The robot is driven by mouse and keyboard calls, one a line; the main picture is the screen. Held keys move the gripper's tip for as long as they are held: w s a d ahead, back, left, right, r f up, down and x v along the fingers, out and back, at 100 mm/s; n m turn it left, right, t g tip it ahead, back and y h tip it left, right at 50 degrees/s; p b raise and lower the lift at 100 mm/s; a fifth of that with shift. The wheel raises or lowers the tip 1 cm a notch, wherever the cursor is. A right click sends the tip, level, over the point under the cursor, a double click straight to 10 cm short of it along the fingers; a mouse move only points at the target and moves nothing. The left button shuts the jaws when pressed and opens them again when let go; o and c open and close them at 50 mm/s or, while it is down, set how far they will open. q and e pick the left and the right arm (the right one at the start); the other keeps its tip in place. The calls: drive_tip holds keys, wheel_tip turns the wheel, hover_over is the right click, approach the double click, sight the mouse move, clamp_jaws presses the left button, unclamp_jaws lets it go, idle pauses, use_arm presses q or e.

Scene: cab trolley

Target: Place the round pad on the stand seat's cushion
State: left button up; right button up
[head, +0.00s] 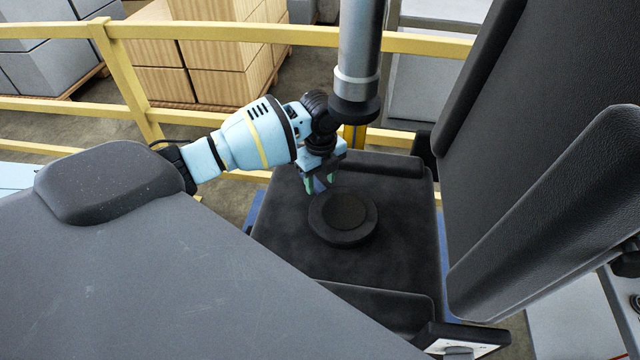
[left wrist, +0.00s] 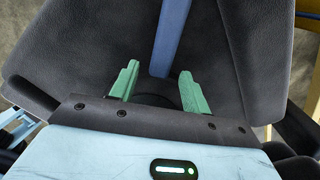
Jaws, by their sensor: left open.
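The round pad (head: 343,218) is a dark disc with a raised rim. It lies flat on the black, square seat cushion (head: 290,245), a little behind the middle in the head view. My left gripper (head: 320,185) is at the pad's upper left edge, pointing down, with its green fingers open. In the left wrist view the two green fingers (left wrist: 159,70) stand apart with nothing gripped between them. A dark curved edge (left wrist: 153,99), apparently the pad, shows low between them, mostly hidden by the gripper body. My right gripper is not in view.
A tall black backrest (head: 500,120) and a padded armrest (head: 560,210) stand to the right. A grey cylinder (head: 358,45) hangs down close to my left wrist. Yellow railings (head: 230,32) and stacked boxes (head: 215,75) are behind. A blue bar (left wrist: 170,38) runs ahead of the fingers.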

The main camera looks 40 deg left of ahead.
use_arm(q)
wheel_tip(320, 180, up, 10)
drive_tip(key=shift+f+p, duration=0.25)
drive_tip(key=shift+p, duration=0.05)
idle(0.5)
